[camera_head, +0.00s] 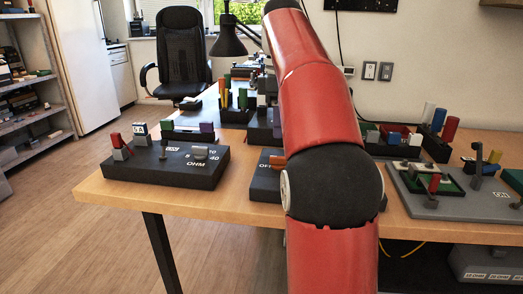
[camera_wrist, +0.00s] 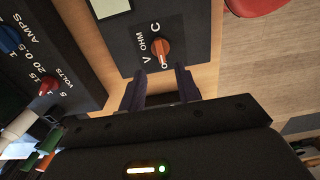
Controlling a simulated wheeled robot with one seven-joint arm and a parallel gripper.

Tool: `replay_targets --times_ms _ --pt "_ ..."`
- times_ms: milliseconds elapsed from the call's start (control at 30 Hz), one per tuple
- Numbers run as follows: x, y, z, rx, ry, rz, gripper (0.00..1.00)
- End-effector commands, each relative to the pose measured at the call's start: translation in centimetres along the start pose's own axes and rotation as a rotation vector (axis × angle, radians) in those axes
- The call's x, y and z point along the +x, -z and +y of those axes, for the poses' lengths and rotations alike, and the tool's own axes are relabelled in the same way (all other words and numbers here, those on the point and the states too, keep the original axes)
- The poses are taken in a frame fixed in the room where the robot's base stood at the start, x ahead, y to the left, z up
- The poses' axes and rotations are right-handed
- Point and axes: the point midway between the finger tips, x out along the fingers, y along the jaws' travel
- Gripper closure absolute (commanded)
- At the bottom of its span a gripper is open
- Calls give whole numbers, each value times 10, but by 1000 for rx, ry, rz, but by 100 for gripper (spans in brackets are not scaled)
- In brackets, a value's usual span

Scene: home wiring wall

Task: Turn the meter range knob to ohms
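The meter is a dark box with an orange range knob (camera_wrist: 160,47) on its face in the wrist view. The labels V, OHM and C ring the knob. The knob's long axis lies roughly up-down in this view, and I cannot tell surely which label its pointer marks. My gripper (camera_wrist: 160,73) is open, its two dark fingers apart and empty, with the knob just beyond the fingertips and not between them. In the head view, the meter (camera_head: 262,187) sits at the table's front edge. My red arm hides much of it and my gripper there.
A dark box with VOLTS and AMPS scales (camera_wrist: 58,50) and a red knob lies left in the wrist view. In the head view, an OHM box (camera_head: 180,172) stands left of the meter, and a grey board (camera_head: 450,204) lies right. Bare wooden table shows between boxes.

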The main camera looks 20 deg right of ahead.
Motion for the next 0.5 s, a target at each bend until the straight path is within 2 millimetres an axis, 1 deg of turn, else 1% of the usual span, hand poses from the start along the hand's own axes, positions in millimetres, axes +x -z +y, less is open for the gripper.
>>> replay_targets --times_ms 33,300,400,500 --pt "8 0 0 -1 1 0 67" --pt "52 0 -1 1 0 -1 67" --pt "64 0 -1 1 0 0 67" --pt "71 0 -1 1 -1 0 67"
